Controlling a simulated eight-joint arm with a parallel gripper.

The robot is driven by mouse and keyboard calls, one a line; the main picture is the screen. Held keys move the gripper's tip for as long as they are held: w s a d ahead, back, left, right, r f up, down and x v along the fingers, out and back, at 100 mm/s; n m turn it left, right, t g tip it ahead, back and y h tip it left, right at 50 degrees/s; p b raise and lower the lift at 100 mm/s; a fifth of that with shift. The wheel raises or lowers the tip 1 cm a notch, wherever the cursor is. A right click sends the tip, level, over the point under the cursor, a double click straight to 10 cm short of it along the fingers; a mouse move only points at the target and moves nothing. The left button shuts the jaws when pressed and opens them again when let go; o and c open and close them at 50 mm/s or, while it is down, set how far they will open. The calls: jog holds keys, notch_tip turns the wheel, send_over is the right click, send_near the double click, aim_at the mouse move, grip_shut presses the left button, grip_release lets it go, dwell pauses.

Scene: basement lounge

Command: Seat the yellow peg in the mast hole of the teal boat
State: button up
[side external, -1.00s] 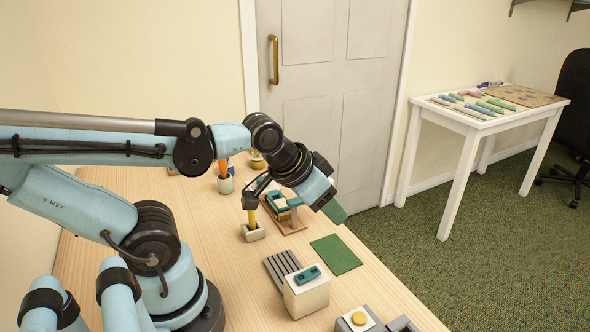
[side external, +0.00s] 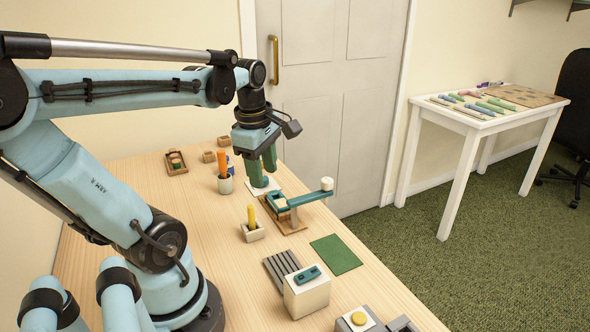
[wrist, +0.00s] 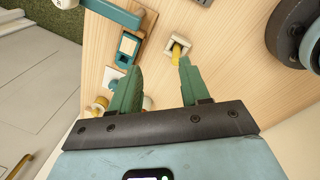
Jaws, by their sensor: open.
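The yellow peg (side external: 252,217) stands upright in a small pale square holder (side external: 253,233) on the table; in the wrist view the peg (wrist: 176,55) shows ahead, between the lines of my fingers. My gripper (side external: 263,171) is open and empty, fingers pointing down, behind the peg and apart from it. A small teal piece with dark openings (side external: 308,274) lies on a pale block. Another teal piece with a pale inside (side external: 279,203) sits on a wooden base by a teal bar. I cannot tell for sure which one is the boat, and no mast hole is clear.
The teal bar (side external: 305,198) reaches right to a white cylinder (side external: 327,184), close to my gripper. A white tile (side external: 262,187) lies under my fingers. A green mat (side external: 336,255) lies bare on the right.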

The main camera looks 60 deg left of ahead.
aim_at(250, 206)
jog(key=s+a+f+n, duration=0.1)
jog(key=f+n, duration=0.1)
jog(key=s+a+f+n+g, duration=0.1)
jog(key=f+n, duration=0.1)
jog(key=s+a+f+n, duration=0.1)
jog(key=n, duration=0.2)
jog(key=shift+f+h, duration=0.4)
jog(key=shift+w+d+f, duration=0.15)
jog(key=shift+d+f, duration=0.05)
jog(key=shift+f, duration=0.65)
jog(key=shift+w+d+f, duration=0.1)
jog(key=shift+d+f, duration=0.05)
jog(key=shift+f, duration=1.65)
grip_shut()
